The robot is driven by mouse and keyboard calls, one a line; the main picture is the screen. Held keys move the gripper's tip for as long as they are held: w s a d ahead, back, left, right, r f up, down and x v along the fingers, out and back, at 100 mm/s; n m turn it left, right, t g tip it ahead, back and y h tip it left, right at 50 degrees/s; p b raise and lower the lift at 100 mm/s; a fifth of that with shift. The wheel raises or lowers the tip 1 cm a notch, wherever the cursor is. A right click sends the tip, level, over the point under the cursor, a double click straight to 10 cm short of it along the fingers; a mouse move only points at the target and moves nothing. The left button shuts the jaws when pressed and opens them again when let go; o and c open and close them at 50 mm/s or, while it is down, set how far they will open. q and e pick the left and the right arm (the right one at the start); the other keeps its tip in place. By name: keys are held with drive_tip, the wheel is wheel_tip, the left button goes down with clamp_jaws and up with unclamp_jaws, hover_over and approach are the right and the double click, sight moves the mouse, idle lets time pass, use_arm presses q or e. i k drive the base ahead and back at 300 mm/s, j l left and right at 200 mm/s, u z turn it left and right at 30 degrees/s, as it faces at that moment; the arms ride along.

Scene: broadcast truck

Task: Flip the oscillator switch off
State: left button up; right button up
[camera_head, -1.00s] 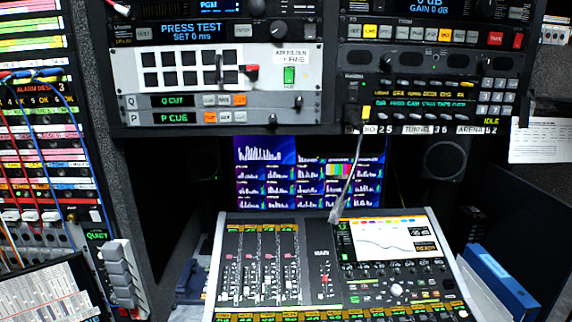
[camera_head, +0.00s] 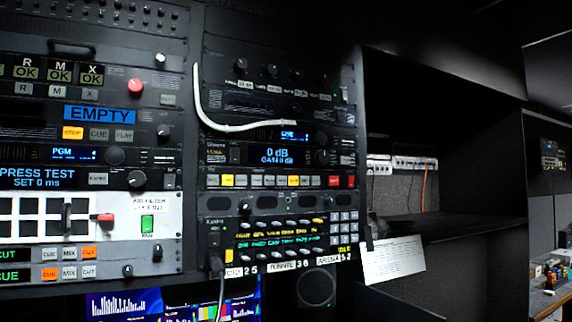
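No label reading oscillator is legible, so I cannot tell for sure which control is the oscillator switch. A dark panel (camera_head: 272,90) high in the right rack bay carries several small knobs and a small switch-like part (camera_head: 343,95) at its right end; its position is too small to tell. A white panel (camera_head: 100,215) in the left bay has a lit green rocker (camera_head: 147,226) and a red-tipped lever (camera_head: 105,218). Neither of my grippers is in view.
A pale cable (camera_head: 205,110) hangs across the right bay above the blue 0 dB display (camera_head: 277,155). A dark open shelf (camera_head: 455,222) and a paper sheet (camera_head: 392,261) are to the right.

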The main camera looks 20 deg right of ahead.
sight(235, 152)
drive_tip(key=i+l+u, duration=0.15)
drive_tip(key=l, duration=1.5)
drive_tip(key=i+l+u, duration=0.2)
drive_tip(key=l, duration=1.5)
drive_tip(key=k, duration=0.1)
